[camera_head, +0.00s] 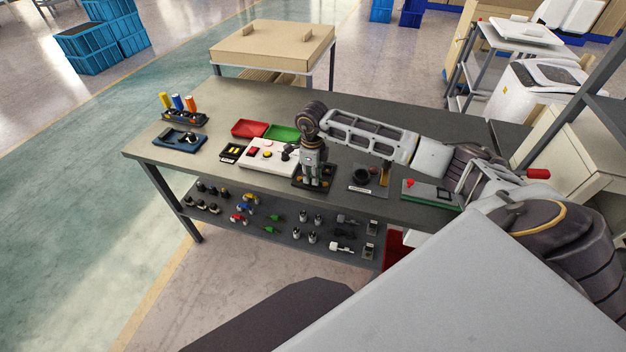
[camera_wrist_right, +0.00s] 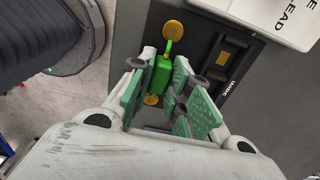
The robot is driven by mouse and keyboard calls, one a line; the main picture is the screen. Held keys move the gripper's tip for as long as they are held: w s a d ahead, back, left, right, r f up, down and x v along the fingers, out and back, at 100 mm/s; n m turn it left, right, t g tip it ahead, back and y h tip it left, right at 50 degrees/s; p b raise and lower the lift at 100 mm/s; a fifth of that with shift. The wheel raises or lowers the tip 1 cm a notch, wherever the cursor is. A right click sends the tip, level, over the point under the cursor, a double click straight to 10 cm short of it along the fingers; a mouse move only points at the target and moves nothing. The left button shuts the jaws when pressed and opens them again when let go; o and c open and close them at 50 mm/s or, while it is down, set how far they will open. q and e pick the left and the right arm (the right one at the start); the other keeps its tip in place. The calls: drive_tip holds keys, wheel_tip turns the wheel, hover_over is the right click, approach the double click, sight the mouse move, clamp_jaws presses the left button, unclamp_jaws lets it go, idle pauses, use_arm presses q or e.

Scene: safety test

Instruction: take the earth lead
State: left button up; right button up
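The earth lead (camera_wrist_right: 161,72) is a small green piece with a loop at its far end, seen in the right wrist view beside brass-coloured discs. A white plate (camera_wrist_right: 268,14) lettered "LEAD" lies near it. My right gripper (camera_wrist_right: 168,92) points down with its green-padded fingers on either side of the lead. The fingers are apart, and I see no clear grip on the lead. In the head view my right gripper (camera_head: 313,183) is low over a dark tray on the bench, and the lead is hidden there. My left gripper is not in view.
The grey bench (camera_head: 235,110) also holds a white control box (camera_head: 262,158), a red tray (camera_head: 249,128), a green tray (camera_head: 283,133) and a tool rack (camera_head: 185,118). A shelf below carries several plugs and clips.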

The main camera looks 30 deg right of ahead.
drive_tip(key=shift+c, duration=1.1)
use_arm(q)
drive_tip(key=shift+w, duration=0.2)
use_arm(e)
clamp_jaws()
drive_tip(key=shift+r+p, duration=0.6)
drive_tip(key=shift+r, duration=0.45)
drive_tip(key=shift+r+p, duration=0.3)
drive_tip(key=shift+r, duration=0.3)
drive_tip(key=shift+r+p, duration=0.45)
drive_tip(key=shift+r, duration=0.75)
drive_tip(key=shift+r+p, duration=0.4)
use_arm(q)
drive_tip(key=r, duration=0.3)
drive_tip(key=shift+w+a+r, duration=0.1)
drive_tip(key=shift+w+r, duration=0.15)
